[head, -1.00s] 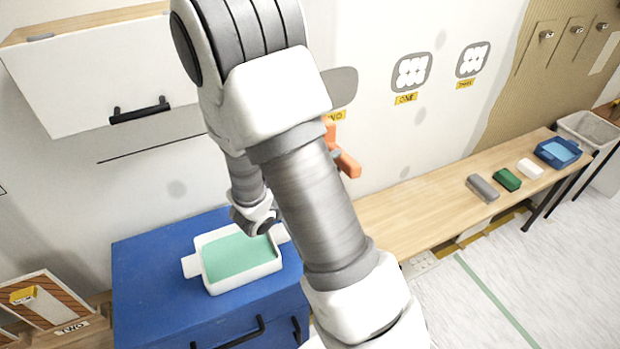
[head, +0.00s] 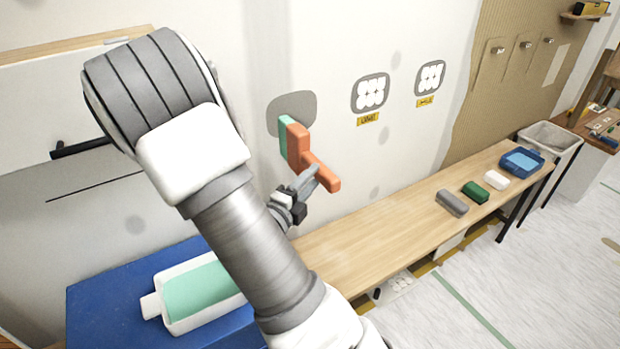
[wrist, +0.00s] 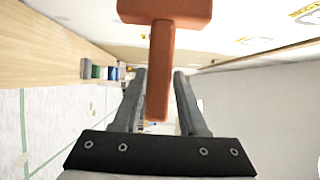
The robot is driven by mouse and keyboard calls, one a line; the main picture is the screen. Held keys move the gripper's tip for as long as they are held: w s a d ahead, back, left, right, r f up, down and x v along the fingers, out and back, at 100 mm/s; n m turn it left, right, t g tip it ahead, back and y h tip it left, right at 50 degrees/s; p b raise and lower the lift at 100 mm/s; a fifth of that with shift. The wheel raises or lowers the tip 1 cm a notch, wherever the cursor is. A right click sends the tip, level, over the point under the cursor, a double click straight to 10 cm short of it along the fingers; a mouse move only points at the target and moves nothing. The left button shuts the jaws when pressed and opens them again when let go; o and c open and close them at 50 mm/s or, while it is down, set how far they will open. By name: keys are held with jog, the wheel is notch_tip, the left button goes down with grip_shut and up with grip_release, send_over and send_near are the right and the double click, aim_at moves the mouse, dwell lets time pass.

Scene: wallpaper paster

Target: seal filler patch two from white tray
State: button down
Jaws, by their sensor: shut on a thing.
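My gripper (head: 313,176) is shut on the handle of an orange brush (head: 318,167), whose head has a green front face. The wrist view shows the orange handle (wrist: 160,75) between my fingers. The grey filler patch (head: 290,103) is on the wall; the green face is in front of its lower part, and I cannot tell if they touch. No label shows below this patch now. The white tray (head: 151,305) with a green filling (head: 195,292) sits on the blue cabinet (head: 95,315), partly hidden by my arm.
Two more grey patches, with white blobs, are on the wall: patch one (head: 370,77) and another (head: 430,77). The wooden bench (head: 345,255) holds a grey block (head: 452,203), a green block (head: 475,192), a white block (head: 496,180) and a blue tray (head: 540,168). Its near part is clear.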

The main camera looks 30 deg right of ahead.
aim_at(296, 156)
jog(key=shift+w+d+p, duration=0.2)
jog(key=shift+w+p, duration=0.95)
jog(key=shift+w, duration=2.15)
jog(key=shift+w, duration=1.3)
jog(key=shift+s+d, duration=0.1)
jog(key=shift+s, duration=0.05)
dwell(0.8)
jog(key=shift+d, duration=0.35)
jog(key=d, duration=1.4)
jog(key=shift+s+d, duration=0.2)
jog(key=shift+s, duration=0.15)
